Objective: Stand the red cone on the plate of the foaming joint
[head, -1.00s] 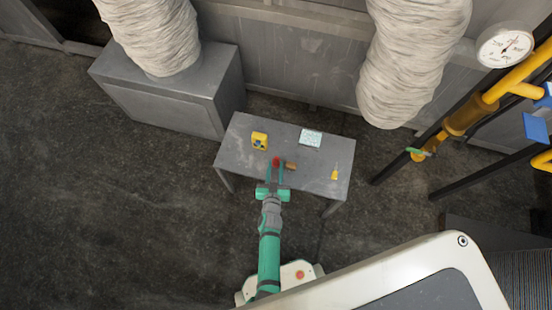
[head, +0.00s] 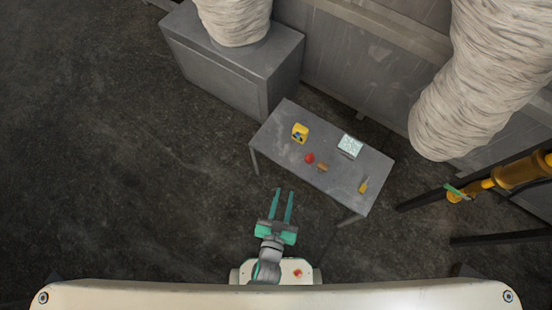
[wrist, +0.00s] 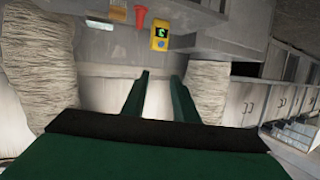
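The red cone (head: 309,158) stands on the grey table (head: 285,165), beside a small brown block (head: 322,167). In the wrist view, the red cone (wrist: 140,17) shows at the top, wide end up in what seems an upside-down picture. My gripper (head: 284,192) is open and empty, short of the table's near edge. Its two fingers are apart in the wrist view (wrist: 161,85), with nothing between them. Yellow pipework (head: 520,173) with a green-handled part (head: 458,191) is at the right. I see no foam and cannot make out a plate at any joint.
The table also holds a yellow device (head: 300,133), a pale patterned slab (head: 350,146) and a small yellow bottle-like item (head: 364,185). A grey cabinet (head: 225,70) and large wrapped ducts (head: 480,80) stand behind. The floor at left is clear.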

